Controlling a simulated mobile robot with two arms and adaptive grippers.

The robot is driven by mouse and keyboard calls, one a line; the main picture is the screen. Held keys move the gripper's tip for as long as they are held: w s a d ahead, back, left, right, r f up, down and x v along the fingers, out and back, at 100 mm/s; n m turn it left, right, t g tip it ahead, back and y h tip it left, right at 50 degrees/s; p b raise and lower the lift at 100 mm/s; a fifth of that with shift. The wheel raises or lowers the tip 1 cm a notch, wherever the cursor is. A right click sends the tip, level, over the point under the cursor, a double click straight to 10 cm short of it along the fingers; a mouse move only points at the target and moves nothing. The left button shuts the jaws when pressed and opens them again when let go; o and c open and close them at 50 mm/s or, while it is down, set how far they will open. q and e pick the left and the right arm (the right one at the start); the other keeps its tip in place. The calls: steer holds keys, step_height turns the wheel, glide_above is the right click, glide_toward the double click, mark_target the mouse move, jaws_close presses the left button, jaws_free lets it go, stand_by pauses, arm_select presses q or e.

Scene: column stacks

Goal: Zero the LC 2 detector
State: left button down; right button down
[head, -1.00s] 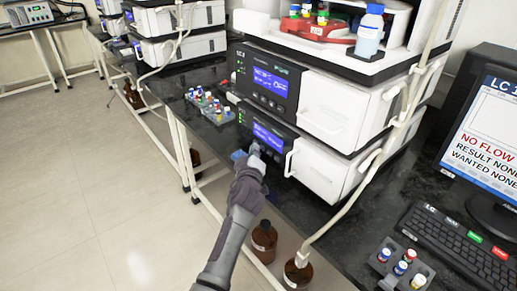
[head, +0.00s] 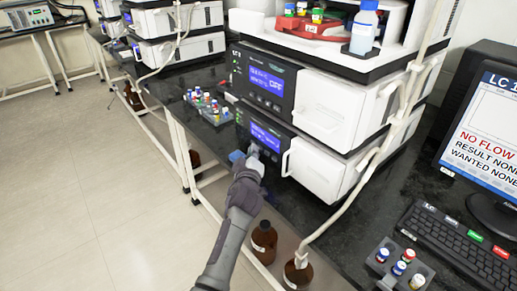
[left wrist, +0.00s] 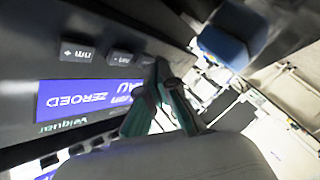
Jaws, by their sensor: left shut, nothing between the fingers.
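The detector is the lower dark-fronted module (head: 270,132) of the near stack, with a lit blue display and a white side door. In the left wrist view its display (left wrist: 88,98) appears turned over and reads "ZEROED". Two small keys marked "nm" with plus and minus sit beside the display. My left gripper (head: 255,153) is shut and empty, close to the lower front of this module. In the left wrist view its fingertips (left wrist: 163,78) are near the panel edge; contact cannot be told. My right gripper is not in view.
Above is another module (head: 262,80) with a blue display. A vial rack (head: 208,108) stands left on the black bench. Brown bottles (head: 264,238) stand below. At right are a keyboard (head: 460,245), a second vial rack (head: 402,265) and a monitor (head: 490,135) showing "NO FLOW".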

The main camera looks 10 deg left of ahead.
arm_select(q)
steer(key=shift+s+d+f, duration=0.2)
steer(key=shift+s+f, duration=0.3)
steer(key=shift+f, duration=0.05)
steer(key=shift+r, duration=0.1)
steer(key=shift+s+a+r+p, duration=0.1)
steer(key=shift+s+a+p, duration=0.3)
steer(key=shift+p, duration=0.3)
steer(key=shift+s+a+r+p, duration=0.2)
steer(key=shift+s+a+p, duration=0.65)
steer(key=shift+s, duration=0.15)
steer(key=shift+s+a+f+p, duration=0.1)
steer(key=shift+s+a+p, duration=0.2)
steer(key=shift+s+a, duration=0.2)
